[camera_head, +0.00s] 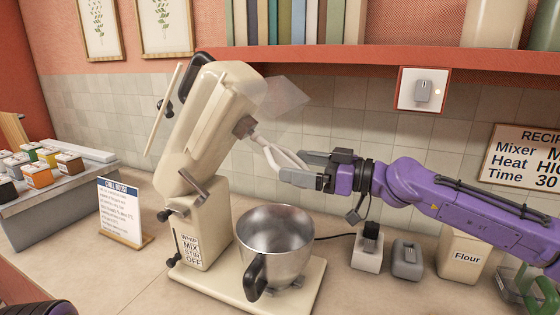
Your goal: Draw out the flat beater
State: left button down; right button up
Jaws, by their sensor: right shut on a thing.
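The cream stand mixer (212,110) stands on the counter with its head tilted up. The pale flat beater (284,154) hangs at an angle from the hub of the mixer's head, above the bowl. My right gripper (312,172) reaches in from the right and is shut on the beater's lower right end. The beater's upper end is at or very close to the hub; I cannot tell if it is still attached. The steel bowl (276,232) with a black handle sits on the mixer's base below. My left gripper is not in view; a dark purple arm part shows at the lower left.
A chill sign (120,211) stands left of the mixer, near a grey rack (50,198) of small jars. A socket box (367,250), a grey block (407,259) and a flour canister (463,256) stand at the right. A red shelf (300,55) runs above.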

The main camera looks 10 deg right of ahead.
jog(key=shift+s+d+f+b, duration=0.45)
jog(key=shift+d+f, duration=0.1)
jog(key=shift+d, duration=0.15)
jog(key=shift+s+d+f+b, duration=0.35)
jog(key=shift+s+d+f, duration=0.15)
jog(key=shift+d, duration=0.15)
